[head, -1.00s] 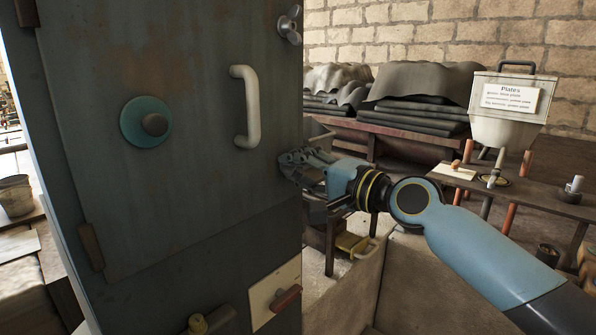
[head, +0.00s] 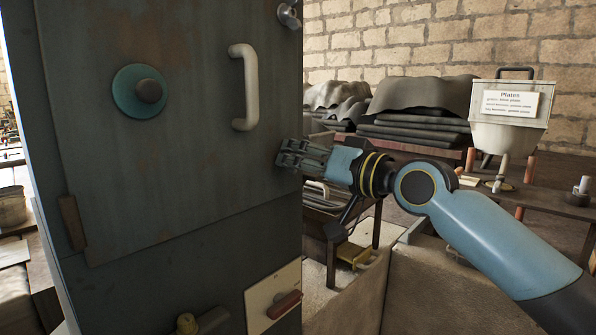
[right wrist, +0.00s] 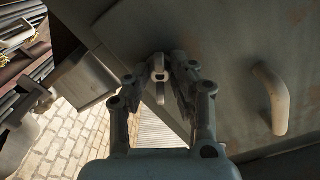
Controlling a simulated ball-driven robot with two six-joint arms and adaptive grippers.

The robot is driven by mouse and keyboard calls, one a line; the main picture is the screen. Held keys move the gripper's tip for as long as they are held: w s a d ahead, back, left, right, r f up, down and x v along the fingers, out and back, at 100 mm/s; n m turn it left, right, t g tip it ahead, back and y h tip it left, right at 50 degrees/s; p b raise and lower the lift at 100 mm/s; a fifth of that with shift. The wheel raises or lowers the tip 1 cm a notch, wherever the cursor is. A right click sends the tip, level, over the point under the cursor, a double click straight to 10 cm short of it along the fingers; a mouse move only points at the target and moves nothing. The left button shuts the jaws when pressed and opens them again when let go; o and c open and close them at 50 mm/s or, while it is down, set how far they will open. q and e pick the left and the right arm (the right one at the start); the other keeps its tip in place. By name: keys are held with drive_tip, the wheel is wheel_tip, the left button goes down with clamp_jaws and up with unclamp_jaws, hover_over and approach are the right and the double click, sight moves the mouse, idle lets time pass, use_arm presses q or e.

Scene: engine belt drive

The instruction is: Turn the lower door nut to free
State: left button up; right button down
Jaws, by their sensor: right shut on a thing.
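The blue-grey door (head: 190,190) fills the left half of the head view, with a pale upright handle (head: 247,88). The lower door nut is hidden behind my gripper in the head view. In the right wrist view this small pale wing nut (right wrist: 160,90) sits between the fingertips at the door's edge. My right gripper (head: 288,155) is at the door's right edge, below the handle, shut on the nut. In the right wrist view its fingers (right wrist: 164,70) flank the nut. The upper wing nut (head: 289,16) is at the door's top right edge. My left gripper is not in view.
A round teal knob (head: 140,91) is on the door. A red-handled lever on a cream plate (head: 272,298) is below. Benches with dark stacked sheets (head: 415,125) and a bin labelled Plates (head: 508,125) stand behind my right arm.

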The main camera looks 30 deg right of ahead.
drive_tip(key=shift+f+n+b, duration=0.1)
drive_tip(key=shift+n+b, duration=1.8)
drive_tip(key=shift+n, duration=1)
drive_tip(key=c, duration=1.1)
unclamp_jaws()
drive_tip(key=shift+v, duration=3.75)
